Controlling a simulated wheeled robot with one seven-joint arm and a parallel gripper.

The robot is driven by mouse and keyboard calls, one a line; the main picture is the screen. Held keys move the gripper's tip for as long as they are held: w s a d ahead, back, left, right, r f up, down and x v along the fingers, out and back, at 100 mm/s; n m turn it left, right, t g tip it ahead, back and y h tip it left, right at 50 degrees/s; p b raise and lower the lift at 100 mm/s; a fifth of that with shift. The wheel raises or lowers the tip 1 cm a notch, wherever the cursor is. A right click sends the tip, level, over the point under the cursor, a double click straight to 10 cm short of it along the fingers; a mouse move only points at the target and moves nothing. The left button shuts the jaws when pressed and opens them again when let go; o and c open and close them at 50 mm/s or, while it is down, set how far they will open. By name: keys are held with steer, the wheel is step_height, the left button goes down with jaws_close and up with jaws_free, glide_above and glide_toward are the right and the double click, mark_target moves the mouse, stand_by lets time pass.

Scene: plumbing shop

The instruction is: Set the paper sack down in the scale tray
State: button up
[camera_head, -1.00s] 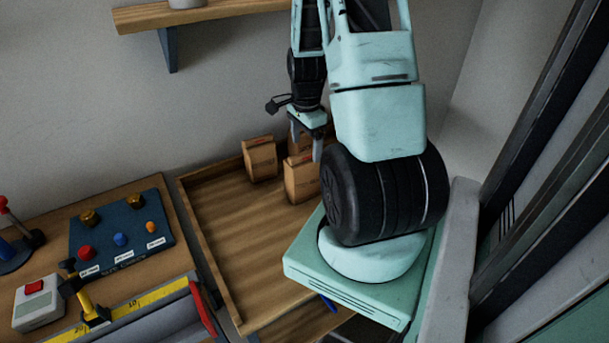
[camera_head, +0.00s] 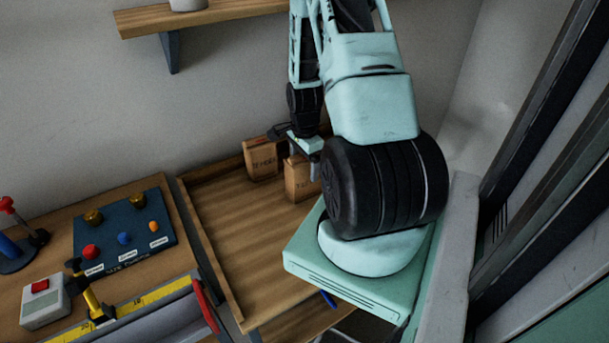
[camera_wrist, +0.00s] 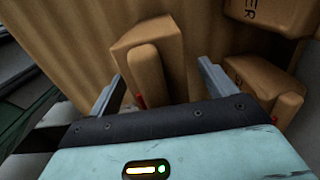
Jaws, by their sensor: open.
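Brown paper sacks stand in the wooden tray: one at the back (camera_head: 261,160), and one in front of it to the right (camera_head: 300,180), partly hidden by my gripper (camera_head: 304,157). In the wrist view, my gripper (camera_wrist: 160,75) is open, its two fingers on either side of a paper sack (camera_wrist: 153,62). I cannot tell whether the fingers touch it. Another sack (camera_wrist: 262,85) lies just right of the right finger, and a lettered one (camera_wrist: 275,14) is at the top right. I cannot make out a scale tray in either view.
The wooden tray (camera_head: 187,201) has a raised rim and a bare middle. Left of it are a blue button panel (camera_head: 130,225), a white box with a red button (camera_head: 43,302) and a yellow ruler (camera_head: 150,297). A shelf (camera_head: 225,16) hangs above on the wall.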

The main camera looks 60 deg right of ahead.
jaws_close()
steer(key=shift+r, duration=0.15)
